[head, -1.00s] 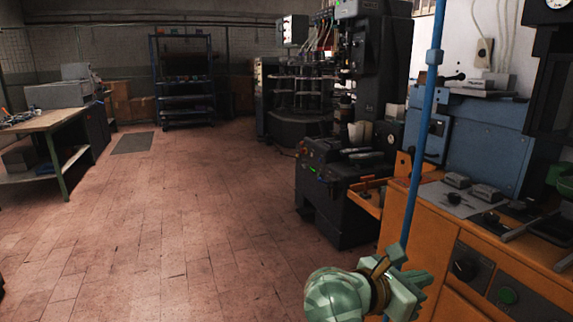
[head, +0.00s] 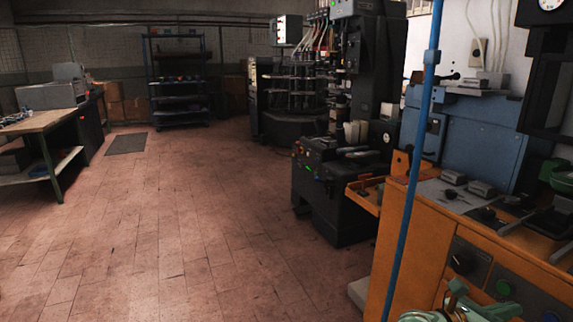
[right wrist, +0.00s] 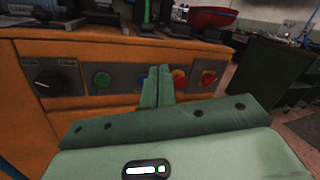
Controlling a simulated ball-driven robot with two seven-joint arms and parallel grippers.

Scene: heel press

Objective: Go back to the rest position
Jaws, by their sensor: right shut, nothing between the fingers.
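My right gripper (right wrist: 157,84) shows in the right wrist view with its two pale green fingers together and nothing between them. In the head view only part of my right gripper and wrist (head: 458,308) shows, at the bottom edge in front of the orange machine. My left gripper is in neither view.
A blue upright pole (head: 408,185) stands at the orange machine's left side. A dark machine (head: 335,195) stands behind it. A workbench (head: 45,122) is at the left, and a shelf rack (head: 180,85) at the back. The tiled floor (head: 190,220) between them is clear.

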